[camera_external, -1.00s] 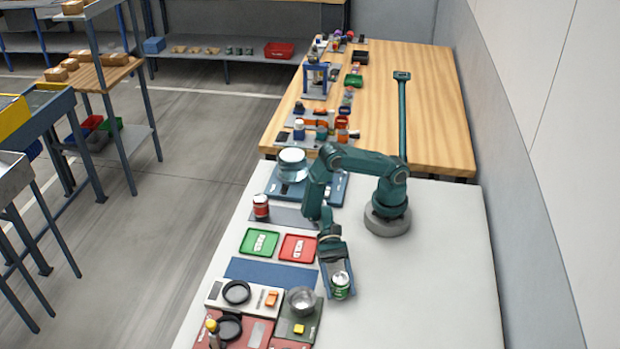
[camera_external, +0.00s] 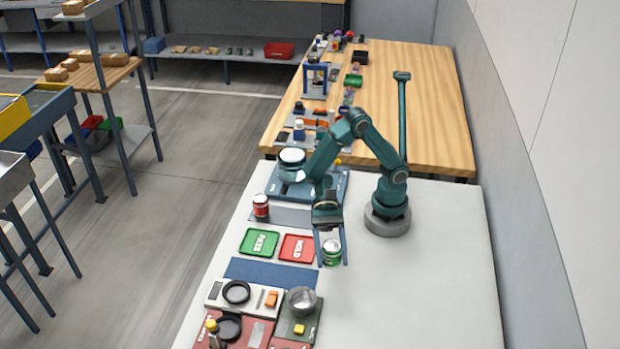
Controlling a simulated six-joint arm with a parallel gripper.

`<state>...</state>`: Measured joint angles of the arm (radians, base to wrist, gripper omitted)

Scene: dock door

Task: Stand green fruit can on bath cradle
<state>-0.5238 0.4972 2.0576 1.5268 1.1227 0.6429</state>
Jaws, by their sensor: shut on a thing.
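The green fruit can (camera_external: 332,254), with a silver top, is between the fingers of my gripper (camera_external: 332,250), which is shut on it. The can looks upright, just right of the red tray. I cannot tell for sure how far it is above the white table. A clear round bath (camera_external: 291,170) with a pale top stands on a blue base (camera_external: 336,182) farther back, behind my gripper. My arm hides part of that base. I cannot make out the cradle itself clearly.
A red can (camera_external: 261,206) stands on a grey mat to the left. A green tray (camera_external: 259,242) and a red tray (camera_external: 297,248) lie beside a blue mat (camera_external: 270,272). A metal bowl (camera_external: 301,300) is in front. The white table's right side is clear.

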